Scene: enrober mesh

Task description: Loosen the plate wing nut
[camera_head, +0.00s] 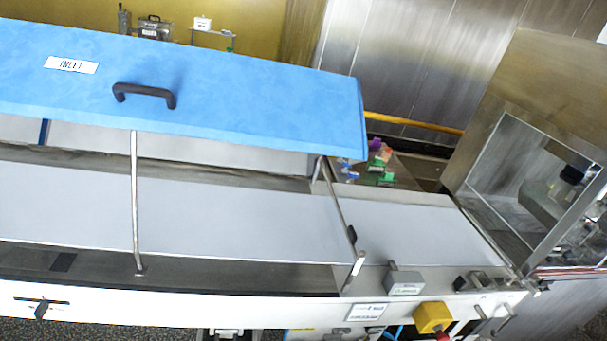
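I cannot pick out the plate wing nut for certain. A small dark winged or T-shaped fitting (41,308) sits on the white front rail at the lower left; it is too small to tell what it is. My gripper is not in this view, so I cannot see whether it is open or shut.
A raised blue cover (240,105) marked INLET, with a black handle (145,93), hangs over the pale belt (230,215). Metal rods (134,200) stand between them. A yellow box (433,317) with a red button is on the front rail. A windowed steel hood (545,85) stands right.

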